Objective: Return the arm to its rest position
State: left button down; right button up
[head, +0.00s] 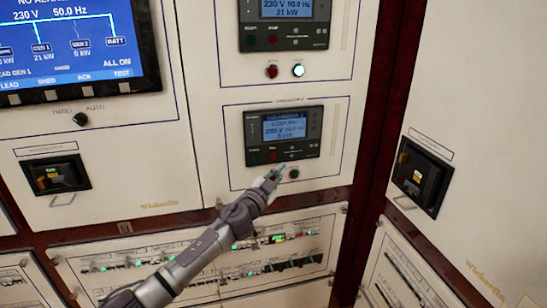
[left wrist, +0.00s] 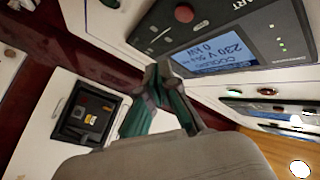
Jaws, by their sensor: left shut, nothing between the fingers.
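My left arm reaches up from the bottom of the head view. My left gripper (head: 275,177) is shut and empty, just below the lower controller (head: 283,136) and beside a small green button (head: 294,174). In the left wrist view the green-padded fingers of my left gripper (left wrist: 160,75) meet at their tips in front of the controller with its lit blue screen (left wrist: 218,48). Whether the tips touch the panel I cannot tell. My right gripper is not in view.
Breaker rows (head: 290,237) run along the lower panel behind my forearm. A large blue screen (head: 68,42) is at upper left. A black switch handle unit (head: 55,175) is at left, another (head: 420,178) at right. An upper controller (head: 284,24) has red and lit white buttons below.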

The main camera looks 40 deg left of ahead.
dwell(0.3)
pick_arm(q)
jog(key=s+f+n+g, duration=0.1)
jog(key=s+f+g, duration=0.2)
jog(key=f, duration=0.9)
jog(key=s+f+n+g, duration=0.1)
jog(key=s+f+g, duration=0.15)
jog(key=f, duration=1.05)
jog(key=s+d+f+n+g, duration=0.1)
jog(key=s+d+f+g, duration=0.1)
jog(key=s+f, duration=0.65)
jog(key=s+d+f+g, duration=0.25)
jog(key=s+f, duration=0.35)
jog(key=f, duration=0.6)
jog(key=s+d+f+g, duration=0.3)
jog(key=s+f, duration=0.3)
jog(key=s, duration=0.7)
jog(key=s+d+f+g+h, duration=0.1)
jog(key=s+d+f, duration=0.5)
jog(key=s, duration=0.7)
jog(key=s+d+f+n+g, duration=0.1)
jog(key=s+d+f+g, duration=0.3)
jog(key=s, duration=0.9)
notch_tip(320, 180, down, 3)
jog(key=shift+s+d+f+g, duration=0.1)
jog(key=shift+s+d+g, duration=0.2)
jog(key=shift+d, duration=0.05)
